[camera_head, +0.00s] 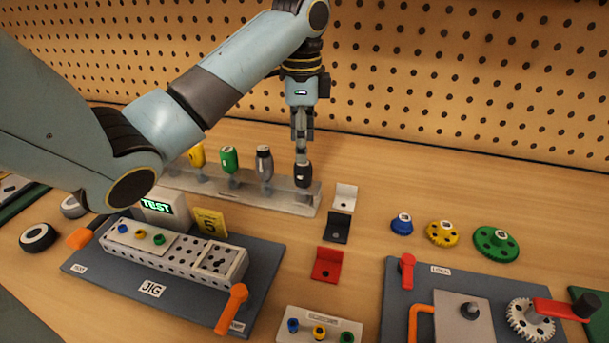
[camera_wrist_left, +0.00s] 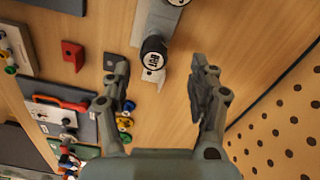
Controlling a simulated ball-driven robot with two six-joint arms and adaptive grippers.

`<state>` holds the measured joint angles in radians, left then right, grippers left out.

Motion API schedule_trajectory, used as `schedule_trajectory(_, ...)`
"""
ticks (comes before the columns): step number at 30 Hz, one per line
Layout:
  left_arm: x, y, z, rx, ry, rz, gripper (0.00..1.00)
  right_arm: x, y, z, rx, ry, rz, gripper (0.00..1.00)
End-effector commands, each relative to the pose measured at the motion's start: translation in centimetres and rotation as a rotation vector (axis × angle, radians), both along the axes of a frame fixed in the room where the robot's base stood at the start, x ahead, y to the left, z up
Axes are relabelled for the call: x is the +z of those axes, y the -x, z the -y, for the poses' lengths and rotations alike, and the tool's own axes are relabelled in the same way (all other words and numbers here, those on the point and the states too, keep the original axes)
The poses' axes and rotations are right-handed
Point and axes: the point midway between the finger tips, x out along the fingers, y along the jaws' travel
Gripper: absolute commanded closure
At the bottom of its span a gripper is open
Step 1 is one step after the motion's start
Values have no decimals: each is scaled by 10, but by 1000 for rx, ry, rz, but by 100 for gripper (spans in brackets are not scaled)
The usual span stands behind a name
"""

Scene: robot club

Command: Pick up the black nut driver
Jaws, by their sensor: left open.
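The black nut driver (camera_head: 303,175) stands upright in the right end of a metal rack (camera_head: 238,192). In the left wrist view the end of its black handle (camera_wrist_left: 153,46), with a white mark, shows just ahead of my fingertips. My left gripper (camera_head: 302,147) points down right above the handle in the head view. In the left wrist view my left gripper (camera_wrist_left: 158,68) is open with nothing between its fingers. Whether a finger touches the handle cannot be told. The right gripper is not in view.
A grey driver (camera_head: 264,160), a green driver (camera_head: 229,159) and a yellow driver (camera_head: 196,155) stand in the same rack. A pegboard wall (camera_head: 450,80) rises behind. White, black and red (camera_head: 326,264) brackets lie to the right. A jig board (camera_head: 185,288) is in front.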

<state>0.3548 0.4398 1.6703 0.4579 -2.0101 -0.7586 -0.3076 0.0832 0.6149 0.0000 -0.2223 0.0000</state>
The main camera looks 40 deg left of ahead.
Motion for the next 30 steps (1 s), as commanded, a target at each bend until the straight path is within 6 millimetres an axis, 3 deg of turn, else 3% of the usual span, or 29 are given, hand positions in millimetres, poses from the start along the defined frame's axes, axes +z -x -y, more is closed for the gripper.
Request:
schedule_trajectory(1, -11, 0, 0, 0, 0, 0, 40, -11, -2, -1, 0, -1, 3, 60)
schedule_trajectory(10, -33, 3, 4, 0, 0, 0, 40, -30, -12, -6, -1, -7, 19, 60)
schedule_trajectory(16, -60, 5, 7, 0, 1, -2, 40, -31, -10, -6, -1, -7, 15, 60)
schedule_trajectory(23, -64, 5, 6, 0, -1, 1, 40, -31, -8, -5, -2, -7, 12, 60)
schedule_trajectory(30, -64, 5, 6, 0, -1, 1, 68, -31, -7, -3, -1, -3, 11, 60)
